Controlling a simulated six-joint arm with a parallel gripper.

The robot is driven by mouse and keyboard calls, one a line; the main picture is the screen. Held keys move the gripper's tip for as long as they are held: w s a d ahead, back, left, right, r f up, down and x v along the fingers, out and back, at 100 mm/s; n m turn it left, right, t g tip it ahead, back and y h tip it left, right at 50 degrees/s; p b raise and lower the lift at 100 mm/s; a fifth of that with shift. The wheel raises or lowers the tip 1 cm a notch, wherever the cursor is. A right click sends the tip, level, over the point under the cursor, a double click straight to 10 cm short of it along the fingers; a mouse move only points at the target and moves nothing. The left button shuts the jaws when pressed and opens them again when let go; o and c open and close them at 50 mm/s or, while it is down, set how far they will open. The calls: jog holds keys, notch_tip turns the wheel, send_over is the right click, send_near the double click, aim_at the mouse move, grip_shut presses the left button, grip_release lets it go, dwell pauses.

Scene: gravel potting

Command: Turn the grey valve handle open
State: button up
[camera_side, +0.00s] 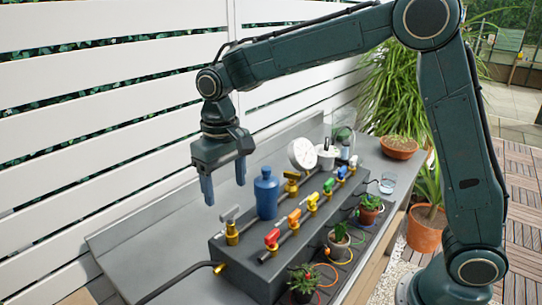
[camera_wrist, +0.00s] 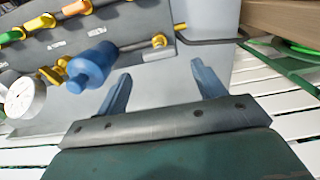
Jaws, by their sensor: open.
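The grey valve handle (camera_side: 230,214) sits on a brass valve body at the near left end of the dark manifold block, in the side view. My gripper (camera_side: 225,191) hangs above the handle with its two blue fingers pointing down, open and empty. It is clear of the handle. In the wrist view the open fingers of my gripper (camera_wrist: 159,73) point toward the block.
A blue bottle-shaped part (camera_side: 266,193) stands close right of the handle; it also shows in the wrist view (camera_wrist: 92,66). A red valve handle (camera_side: 272,238) and other coloured ones line the block. A round white gauge (camera_side: 302,154) stands farther back. Potted plants stand along the front.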

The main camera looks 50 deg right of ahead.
aim_at(228, 209)
jog(key=shift+f, duration=2.7)
jog(key=shift+c, duration=0.4)
jog(key=c, duration=0.9)
